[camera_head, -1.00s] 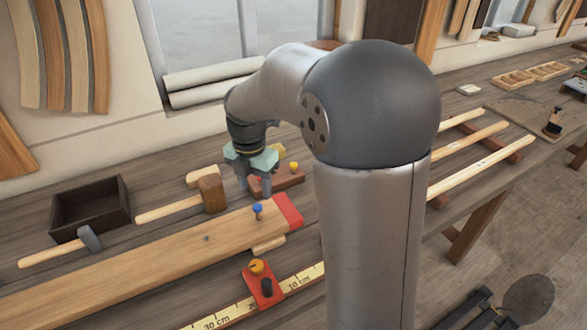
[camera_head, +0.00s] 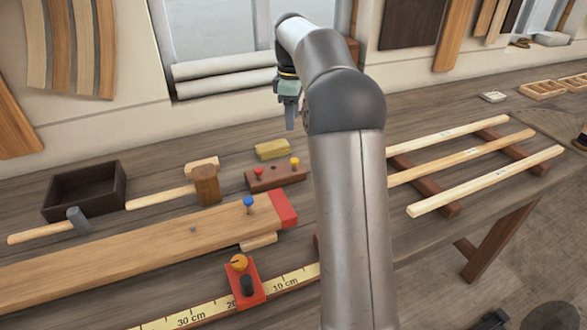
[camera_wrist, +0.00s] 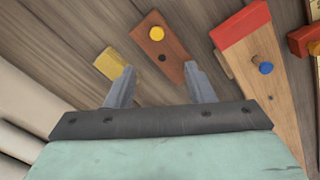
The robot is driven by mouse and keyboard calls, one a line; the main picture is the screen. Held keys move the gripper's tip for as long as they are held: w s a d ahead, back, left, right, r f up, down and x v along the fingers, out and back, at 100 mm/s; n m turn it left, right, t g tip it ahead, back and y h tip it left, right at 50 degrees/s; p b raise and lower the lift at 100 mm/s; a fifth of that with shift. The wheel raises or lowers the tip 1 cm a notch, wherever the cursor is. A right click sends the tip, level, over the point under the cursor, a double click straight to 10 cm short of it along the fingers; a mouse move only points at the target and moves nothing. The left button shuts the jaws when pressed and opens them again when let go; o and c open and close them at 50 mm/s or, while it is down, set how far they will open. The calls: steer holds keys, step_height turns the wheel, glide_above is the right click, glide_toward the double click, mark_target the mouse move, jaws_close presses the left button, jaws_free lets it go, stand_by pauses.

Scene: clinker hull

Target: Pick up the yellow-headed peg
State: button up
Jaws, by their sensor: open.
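The yellow-headed peg (camera_head: 294,162) stands in the right end of a brown block (camera_head: 275,178), with a red-headed peg (camera_head: 258,173) at its left end. My gripper (camera_head: 291,124) is open and empty, in the air above and behind the block. In the wrist view the yellow peg head (camera_wrist: 157,33) lies ahead of the open fingers (camera_wrist: 158,70), apart from them. A dark hole (camera_wrist: 162,57) shows in the block beside it. The red-headed peg is not visible in the wrist view.
A yellow block (camera_head: 272,149) lies just behind the brown block. A plank (camera_head: 140,245) with a red end and blue-headed peg (camera_head: 249,203) lies in front. A mallet (camera_head: 206,185) is to the left. A red slider (camera_head: 244,282) with an orange knob sits on the ruler.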

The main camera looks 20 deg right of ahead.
glide_toward(295, 160)
steer(key=f, duration=0.3)
steer(key=a+f, duration=0.1)
steer(key=f, duration=0.1)
steer(key=shift+p, duration=0.35)
steer(key=shift+d+f+p, duration=0.25)
steer(key=shift+f+p, duration=0.1)
steer(key=shift+f, duration=1.05)
steer(key=shift+d+f+p, duration=0.2)
steer(key=shift+f+p, duration=0.1)
steer(key=shift+f, duration=1.1)
steer(key=c, duration=1.1)
